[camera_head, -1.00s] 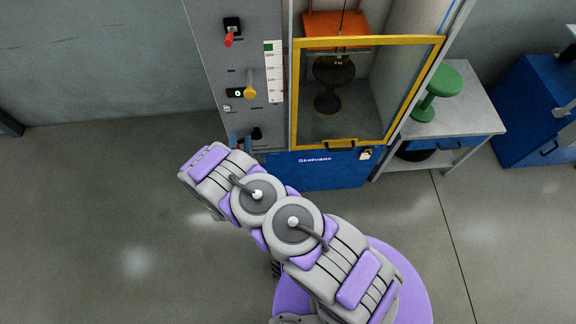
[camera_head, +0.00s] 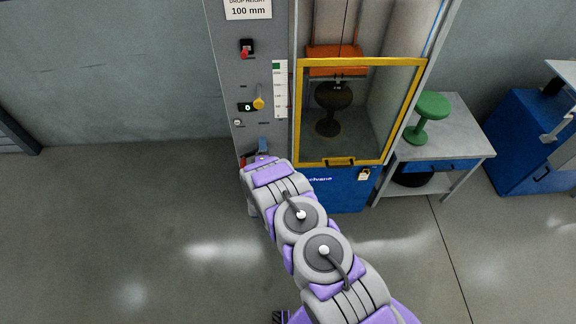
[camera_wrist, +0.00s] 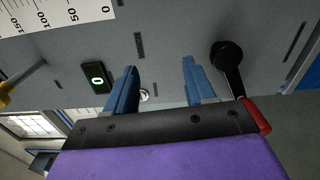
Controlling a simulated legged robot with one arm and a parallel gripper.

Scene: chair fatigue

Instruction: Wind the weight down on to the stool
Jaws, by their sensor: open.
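The orange weight (camera_head: 335,52) hangs on a cord in the upper part of the test cabinet, above the dark stool (camera_head: 328,122). The stool stands behind the window of the yellow-framed door (camera_head: 300,120). A gap shows between weight and seat. The black crank (camera_wrist: 228,58) with its red handle (camera_wrist: 255,117) is on the grey panel, right of my gripper in the wrist view. My gripper (camera_wrist: 160,82) is open, its blue fingers apart and empty near the panel. In the head view my arm partly hides the gripper and the crank area.
The panel also carries a red lever (camera_head: 245,53), a yellow lever (camera_head: 258,103), a display reading 0 (camera_wrist: 96,79) and a white scale (camera_head: 280,90). A green stool (camera_head: 429,113) stands on the side table (camera_head: 465,135) at right. The floor at left is clear.

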